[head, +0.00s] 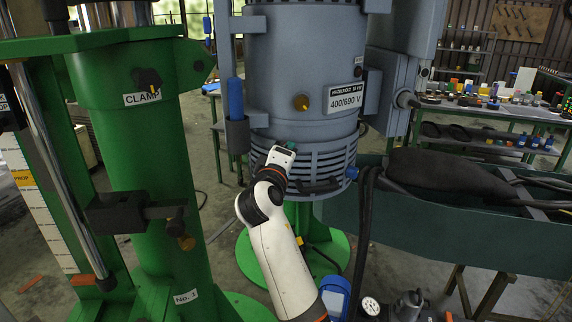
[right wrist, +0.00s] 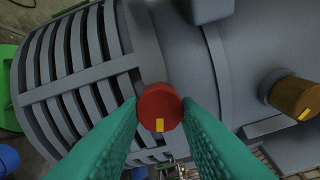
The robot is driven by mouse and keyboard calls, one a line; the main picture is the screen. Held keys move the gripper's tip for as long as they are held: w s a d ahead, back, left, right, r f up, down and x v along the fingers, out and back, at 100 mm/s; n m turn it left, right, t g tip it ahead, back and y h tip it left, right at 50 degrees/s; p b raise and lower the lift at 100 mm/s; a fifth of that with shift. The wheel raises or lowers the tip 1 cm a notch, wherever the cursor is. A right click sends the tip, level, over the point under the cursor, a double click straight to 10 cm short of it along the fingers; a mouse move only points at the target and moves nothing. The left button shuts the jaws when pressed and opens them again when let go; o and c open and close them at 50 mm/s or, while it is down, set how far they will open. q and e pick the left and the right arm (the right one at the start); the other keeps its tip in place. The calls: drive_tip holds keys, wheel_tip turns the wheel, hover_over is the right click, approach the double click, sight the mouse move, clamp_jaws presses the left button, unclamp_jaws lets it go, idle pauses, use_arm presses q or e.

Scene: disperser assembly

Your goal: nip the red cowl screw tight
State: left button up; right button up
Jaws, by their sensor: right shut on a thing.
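The red cowl screw (right wrist: 160,103) shows in the right wrist view as a round red head with a yellow mark at its lower edge. It sits on the grey motor housing, beside the slotted cowl (right wrist: 75,65). My right gripper (right wrist: 160,112) has its teal fingers on both sides of the head and is shut on it. In the head view my right gripper (head: 280,156) is against the slotted lower part of the grey motor (head: 305,55); the screw is hidden there. My left gripper is not in view.
An orange knob (right wrist: 296,97) with a yellow mark is on the motor to the right of the screw. A blue knob (head: 351,172) is low on the motor. A green column labelled CLAMP (head: 150,150) stands at left. A dark green trough (head: 450,225) extends right.

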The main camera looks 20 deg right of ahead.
drive_tip(key=shift+r+m+b, duration=0.15)
drive_tip(key=shift+m+b, duration=0.35)
drive_tip(key=shift+m, duration=0.3)
drive_tip(key=shift+r, duration=0.1)
drive_tip(key=o, duration=1)
drive_tip(key=shift+c, duration=0.2)
drive_tip(key=shift+f, duration=0.2)
